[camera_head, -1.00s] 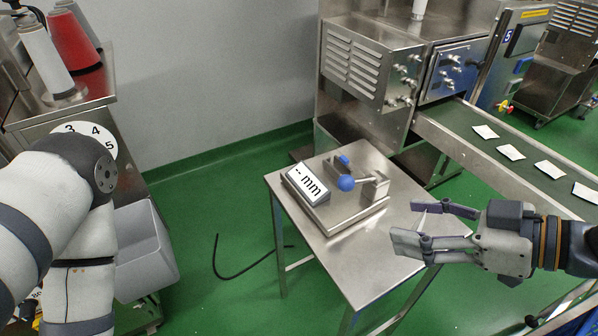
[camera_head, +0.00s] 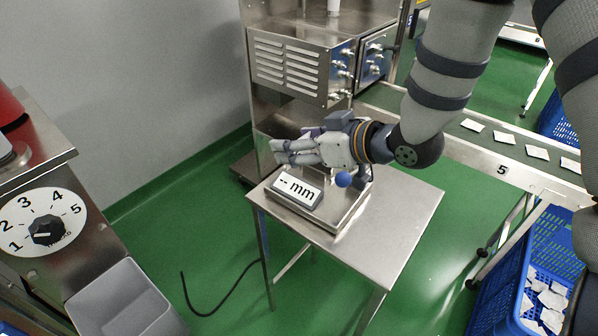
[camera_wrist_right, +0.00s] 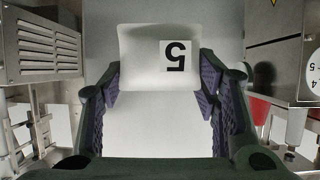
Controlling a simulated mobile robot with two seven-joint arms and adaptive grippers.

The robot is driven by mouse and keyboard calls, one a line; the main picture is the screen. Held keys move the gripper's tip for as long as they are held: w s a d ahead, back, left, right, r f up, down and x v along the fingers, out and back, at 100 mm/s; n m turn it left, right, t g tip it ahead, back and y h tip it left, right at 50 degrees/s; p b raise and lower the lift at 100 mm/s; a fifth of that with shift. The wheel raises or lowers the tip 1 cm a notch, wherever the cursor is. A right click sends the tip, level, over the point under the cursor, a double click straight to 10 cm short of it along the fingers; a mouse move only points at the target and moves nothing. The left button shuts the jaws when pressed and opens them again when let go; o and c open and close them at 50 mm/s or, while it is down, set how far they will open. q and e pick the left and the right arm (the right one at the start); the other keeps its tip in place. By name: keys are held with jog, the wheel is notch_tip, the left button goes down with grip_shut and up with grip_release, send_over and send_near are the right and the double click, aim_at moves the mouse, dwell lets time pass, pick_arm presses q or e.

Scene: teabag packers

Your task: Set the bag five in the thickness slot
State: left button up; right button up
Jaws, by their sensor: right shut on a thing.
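The thickness gauge has a grey base (camera_head: 346,214), a display (camera_head: 298,188) reading "-- mm" and a blue ball knob (camera_head: 343,180). It stands on a small steel table. My right gripper (camera_head: 281,152) is above the gauge's back left, fingers pointing left. The right wrist view shows the white bag five (camera_wrist_right: 140,45) with an upside-down "5" label, held between its two fingers. I cannot make out the bag in the head view. The gauge's slot is hidden behind my right gripper and arm. My left gripper is out of view.
The steel table (camera_head: 390,232) is clear at its right. A steel machine (camera_head: 290,65) stands behind, with a conveyor (camera_head: 500,160) carrying white bags to the right. A numbered dial (camera_head: 45,222), a grey bin (camera_head: 120,300) and a blue crate (camera_head: 500,300) are around.

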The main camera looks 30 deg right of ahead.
jog(key=w+d+r+m+h+p, duration=0.1)
jog(key=d+r+m+h, duration=0.3)
jog(key=d+m+h, duration=0.5)
jog(key=shift+w+h, duration=0.2)
jog(key=shift+h, duration=0.3)
jog(key=s+m+g+h, duration=0.1)
jog(key=s+d+m+g+h, duration=0.1)
jog(key=m, duration=0.1)
jog(key=s+d+m+g+h, duration=0.1)
jog(key=s+h, duration=0.1)
jog(key=shift+f, duration=0.1)
jog(key=m+g+h+b, duration=0.2)
jog(key=m+g, duration=0.2)
send_over(319, 181)
jog(key=w+d, duration=0.1)
jog(key=w, duration=0.1)
notch_tip(319, 181, down, 11)
jog(key=shift+s+d+f, duration=0.1)
jog(key=shift+s+d, duration=0.05)
jog(key=shift+w+f, duration=0.15)
jog(key=shift+w, duration=0.15)
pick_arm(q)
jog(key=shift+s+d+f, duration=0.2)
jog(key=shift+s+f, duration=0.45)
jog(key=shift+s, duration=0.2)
pick_arm(e)
jog(key=shift+w+f, duration=0.15)
jog(key=shift+f, duration=0.6)
jog(key=shift+w+f, duration=0.1)
jog(key=shift+f, duration=0.65)
